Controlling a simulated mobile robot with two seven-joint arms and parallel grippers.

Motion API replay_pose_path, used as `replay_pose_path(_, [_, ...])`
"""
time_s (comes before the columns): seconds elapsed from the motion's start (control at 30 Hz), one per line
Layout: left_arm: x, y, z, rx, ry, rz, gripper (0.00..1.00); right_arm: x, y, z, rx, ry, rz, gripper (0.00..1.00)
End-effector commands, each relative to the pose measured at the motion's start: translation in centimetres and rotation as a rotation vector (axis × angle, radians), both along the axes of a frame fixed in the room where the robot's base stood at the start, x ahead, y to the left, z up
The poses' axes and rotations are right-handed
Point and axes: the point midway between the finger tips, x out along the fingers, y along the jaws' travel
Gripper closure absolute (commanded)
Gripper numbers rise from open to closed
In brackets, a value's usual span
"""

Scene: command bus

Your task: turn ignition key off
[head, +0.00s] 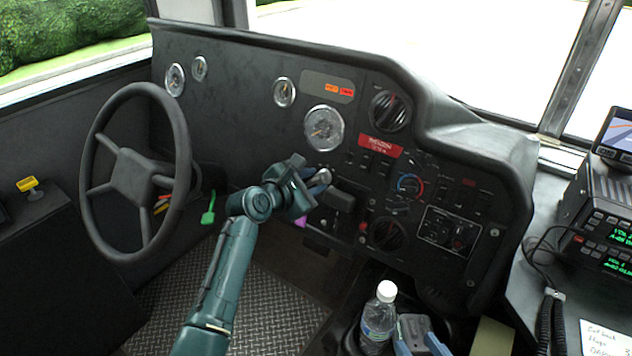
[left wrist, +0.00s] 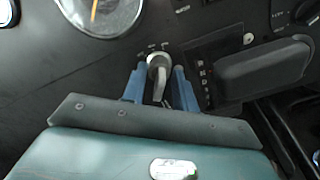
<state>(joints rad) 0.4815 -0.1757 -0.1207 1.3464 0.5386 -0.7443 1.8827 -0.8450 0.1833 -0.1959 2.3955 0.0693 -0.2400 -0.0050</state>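The ignition key (left wrist: 159,88) sits in a round silver ignition switch (left wrist: 157,62) on the black dashboard, with small position marks above it. The switch also shows in the head view (head: 324,176), partly hidden by my gripper. My left gripper (left wrist: 159,84) has its blue fingers on either side of the key, with narrow gaps visible, so it looks open around it. Part of the key is hidden low between the fingers. My right gripper (head: 420,343) shows at the bottom edge of the head view, its blue fingers apart.
A gear selector handle (left wrist: 265,65) juts out just right of the switch. The steering wheel (head: 136,178) stands to the left of my left arm. A water bottle (head: 379,318) stands beside my right gripper. A radio unit (head: 600,215) is at the far right.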

Motion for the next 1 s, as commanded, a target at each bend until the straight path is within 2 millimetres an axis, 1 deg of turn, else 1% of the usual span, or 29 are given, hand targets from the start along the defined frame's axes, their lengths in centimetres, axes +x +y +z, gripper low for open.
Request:
replay_pose_path(0.23, [0.00,0.00,0.03,0.000,0.000,0.000,0.72,-0.05,-0.05,0.11,-0.003,-0.001,0.002,0.64])
replay_pose_path(0.57, [0.00,0.01,0.01,0.000,0.000,0.000,0.99,-0.11,0.13,0.00,0.002,0.005,0.004,0.64])
replay_pose_path(1.0, [0.11,0.00,0.05,-0.005,0.004,0.002,1.00,-0.13,0.25,-0.10,0.010,0.011,-0.003,0.64])
